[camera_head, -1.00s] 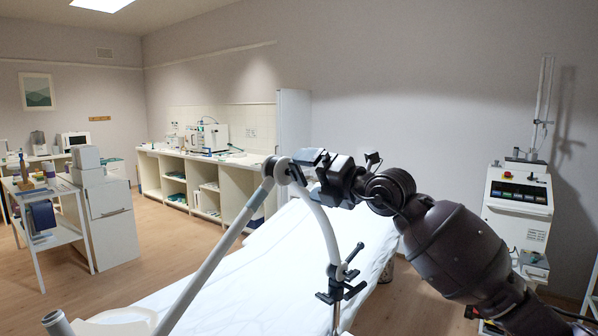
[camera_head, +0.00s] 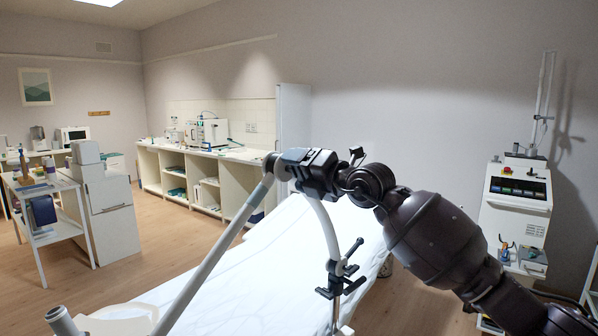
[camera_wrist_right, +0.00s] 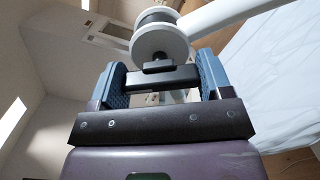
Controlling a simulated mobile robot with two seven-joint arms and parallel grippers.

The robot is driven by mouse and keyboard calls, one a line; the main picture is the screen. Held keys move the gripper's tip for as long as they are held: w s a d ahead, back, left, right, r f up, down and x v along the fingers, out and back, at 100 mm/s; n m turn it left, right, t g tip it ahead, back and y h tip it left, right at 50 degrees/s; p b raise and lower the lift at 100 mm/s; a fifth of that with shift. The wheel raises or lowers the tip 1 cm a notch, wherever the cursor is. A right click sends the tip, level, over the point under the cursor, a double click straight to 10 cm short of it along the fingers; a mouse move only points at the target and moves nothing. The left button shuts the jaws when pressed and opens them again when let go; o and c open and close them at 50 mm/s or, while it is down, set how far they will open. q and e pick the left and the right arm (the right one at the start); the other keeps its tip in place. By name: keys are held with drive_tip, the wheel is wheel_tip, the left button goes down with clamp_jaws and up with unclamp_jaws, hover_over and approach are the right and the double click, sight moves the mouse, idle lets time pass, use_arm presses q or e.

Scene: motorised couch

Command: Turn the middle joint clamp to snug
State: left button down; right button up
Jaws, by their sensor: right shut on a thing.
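The middle joint clamp (camera_head: 280,168) sits at the elbow where the straight grey tube (camera_head: 222,250) meets the curved white tube (camera_head: 328,232), above the couch. In the right wrist view it is a round white joint (camera_wrist_right: 160,46) with a dark crossbar handle (camera_wrist_right: 160,79). My right gripper (camera_head: 297,165) reaches it from the right. Its blue-padded fingers (camera_wrist_right: 162,84) are shut on the ends of the dark handle. From the head, the handle is mostly hidden by the gripper. My left gripper is not in view.
A black rail clamp (camera_head: 340,280) holds the curved tube's lower end beside the white-covered couch (camera_head: 245,285). A control cabinet (camera_head: 515,210) stands at right. Shelving (camera_head: 205,185) and a white trolley (camera_head: 50,215) stand behind and left.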

drive_tip(key=shift+f+n+b, duration=0.1)
drive_tip(key=shift+n+b, duration=0.2)
drive_tip(key=shift+n, duration=0.3)
drive_tip(key=n+b, duration=0.2)
drive_tip(key=n, duration=0.1)
drive_tip(key=shift+n, duration=0.4)
drive_tip(key=n+b, duration=0.1)
drive_tip(key=n, duration=0.1)
drive_tip(key=shift+n, duration=0.9)
drive_tip(key=o, duration=0.9)
